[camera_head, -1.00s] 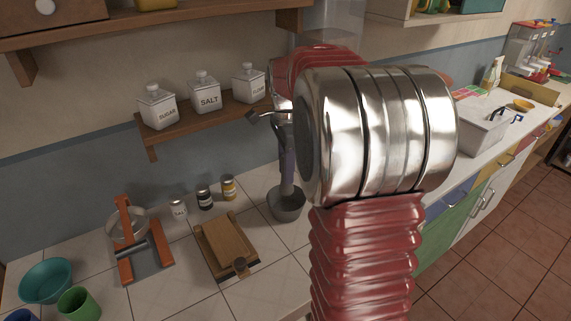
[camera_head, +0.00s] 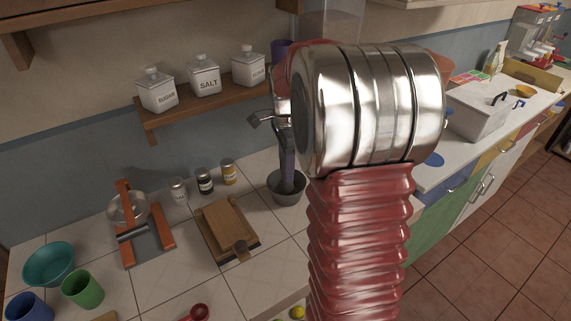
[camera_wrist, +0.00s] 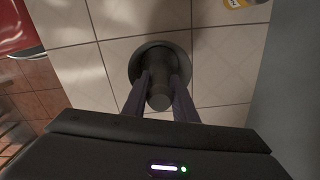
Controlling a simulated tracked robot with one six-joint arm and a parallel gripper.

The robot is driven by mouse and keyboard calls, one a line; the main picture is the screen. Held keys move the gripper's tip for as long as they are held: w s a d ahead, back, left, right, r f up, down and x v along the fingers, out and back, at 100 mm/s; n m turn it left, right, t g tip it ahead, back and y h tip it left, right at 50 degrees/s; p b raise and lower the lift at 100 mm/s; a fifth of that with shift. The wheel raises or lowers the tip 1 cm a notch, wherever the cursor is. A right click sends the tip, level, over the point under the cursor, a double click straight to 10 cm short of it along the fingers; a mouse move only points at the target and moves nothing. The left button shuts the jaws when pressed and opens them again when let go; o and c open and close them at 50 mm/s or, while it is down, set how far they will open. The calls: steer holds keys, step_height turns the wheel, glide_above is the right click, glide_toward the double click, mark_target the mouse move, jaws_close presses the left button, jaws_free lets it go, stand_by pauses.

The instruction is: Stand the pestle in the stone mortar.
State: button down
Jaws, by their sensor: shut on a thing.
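The stone mortar (camera_head: 288,196) is a small grey bowl on the tiled counter, left of my arm's big metal joint. My gripper (camera_head: 286,176) points down into its opening. In the wrist view the mortar (camera_wrist: 136,62) shows as a dark round bowl. There my gripper's two purple-grey fingers (camera_wrist: 160,88) are shut on the dark grey pestle (camera_wrist: 160,101), one on each side. The pestle lines up with the bowl's opening and looks roughly upright. Its lower end is hidden, so I cannot tell whether it touches the bottom.
A brown board (camera_head: 224,226) lies left of the mortar, with several small jars (camera_head: 204,181) behind it. An orange stand (camera_head: 141,226) is farther left. A wall shelf (camera_head: 190,97) holds labelled canisters. A white bin (camera_head: 478,111) stands at right. Bare tiles lie in front of the mortar.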

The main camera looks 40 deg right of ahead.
steer(key=shift+f, duration=0.1)
steer(key=c, duration=1.4)
jaws_free()
steer(key=shift+o, duration=0.2)
step_height(320, 180, up, 14)
steer(key=shift+f, duration=0.15)
stand_by(0.6)
